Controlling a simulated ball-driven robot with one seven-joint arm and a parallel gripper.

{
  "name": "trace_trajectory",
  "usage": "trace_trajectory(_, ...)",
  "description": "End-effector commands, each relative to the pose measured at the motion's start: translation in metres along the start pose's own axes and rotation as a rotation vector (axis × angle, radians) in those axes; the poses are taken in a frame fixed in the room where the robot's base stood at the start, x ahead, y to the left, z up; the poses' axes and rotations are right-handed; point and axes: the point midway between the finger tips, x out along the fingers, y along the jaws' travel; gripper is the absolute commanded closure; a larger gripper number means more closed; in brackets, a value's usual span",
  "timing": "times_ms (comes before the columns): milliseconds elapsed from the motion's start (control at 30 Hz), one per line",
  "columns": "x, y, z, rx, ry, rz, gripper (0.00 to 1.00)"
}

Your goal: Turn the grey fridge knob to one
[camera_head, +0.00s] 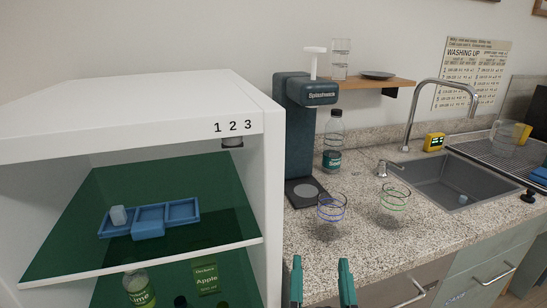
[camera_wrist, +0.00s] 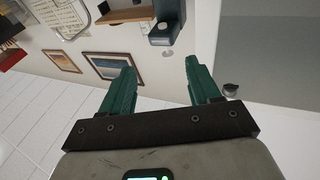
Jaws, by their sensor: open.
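The grey fridge knob (camera_head: 232,142) hangs under the front top edge of the white fridge (camera_head: 130,102), just below the printed numbers 1 2 3. The knob sits under the 2; its pointer is too small to read. In the wrist view a small grey knob (camera_wrist: 231,90) shows to the right of my fingers. My gripper (camera_head: 320,270) is open and empty at the bottom of the head view, below and to the right of the knob. Its two green fingers also show in the wrist view (camera_wrist: 162,75), apart from the knob.
The open fridge holds a blue tray (camera_head: 150,231) on its shelf and bottles below. On the counter (camera_head: 365,235) right of the fridge stand two glasses (camera_head: 331,208), a dark blue drink machine (camera_head: 292,130) and a bottle (camera_head: 333,140). A sink (camera_head: 440,180) is farther right.

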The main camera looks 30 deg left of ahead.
Motion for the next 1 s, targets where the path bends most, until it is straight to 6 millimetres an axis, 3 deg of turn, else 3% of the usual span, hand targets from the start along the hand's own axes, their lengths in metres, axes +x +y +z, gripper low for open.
trace_trajectory(33, 0.007, -0.028, -0.039, 0.012, 0.047, -0.058, 0.38)
trace_trajectory(100, 0.008, -0.058, -0.066, 0.025, 0.1, -0.123, 0.38)
trace_trajectory(233, 0.007, -0.095, -0.098, 0.043, 0.165, -0.207, 0.38)
trace_trajectory(467, 0.013, -0.115, -0.114, 0.052, 0.197, -0.249, 0.38)
trace_trajectory(1000, 0.095, -0.134, -0.13, 0.051, 0.195, -0.245, 0.38)
